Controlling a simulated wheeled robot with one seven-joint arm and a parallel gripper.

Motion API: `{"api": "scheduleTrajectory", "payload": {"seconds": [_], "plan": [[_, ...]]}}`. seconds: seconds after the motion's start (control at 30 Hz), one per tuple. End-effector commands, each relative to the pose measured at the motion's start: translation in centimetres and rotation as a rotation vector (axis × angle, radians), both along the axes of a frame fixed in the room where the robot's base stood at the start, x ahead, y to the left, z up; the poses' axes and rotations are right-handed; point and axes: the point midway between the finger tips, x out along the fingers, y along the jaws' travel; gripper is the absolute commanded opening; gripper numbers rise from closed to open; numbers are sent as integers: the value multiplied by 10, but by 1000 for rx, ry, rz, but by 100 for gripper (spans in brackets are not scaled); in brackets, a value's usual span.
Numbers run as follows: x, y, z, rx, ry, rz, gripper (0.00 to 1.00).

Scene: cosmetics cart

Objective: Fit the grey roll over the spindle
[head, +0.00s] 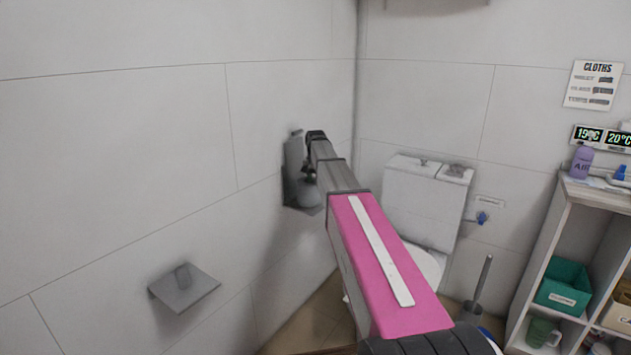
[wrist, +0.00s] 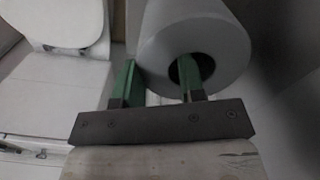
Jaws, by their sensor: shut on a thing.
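The grey roll (wrist: 205,32) fills the top middle of the wrist view, its end with the dark hole facing the camera. My gripper (wrist: 157,66) is shut on the roll's wall: one green finger is in the hole, the other outside. In the head view my gripper (head: 316,139) is up by the left wall near the corner, and the arm hides much of what it holds. A small grey shelf plate (head: 188,294) juts from the left wall, lower and to the left of my gripper.
A dark wall fixture with a rounded grey part (head: 308,196) is just below my gripper, partly hidden. A white toilet (head: 425,205) stands in the corner, with a brush (head: 482,280) beside it. An open shelf unit (head: 560,225) is at right. The wall around the plate is clear.

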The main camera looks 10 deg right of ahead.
Motion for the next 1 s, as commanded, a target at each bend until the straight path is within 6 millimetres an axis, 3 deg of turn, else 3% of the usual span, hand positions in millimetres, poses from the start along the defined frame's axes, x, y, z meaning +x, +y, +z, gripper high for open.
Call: {"api": "scheduleTrajectory", "payload": {"seconds": [0.33,0.37,0.43,0.47,0.77,1.0], "plan": [[0,0,-2,0,0,0,0],[0,0,-2,0,0,0,40],[0,0,-2,0,0,0,63],[0,0,-2,0,0,0,66],[0,0,0,0,0,0,66],[1,0,27,0,-2,0,66]]}}
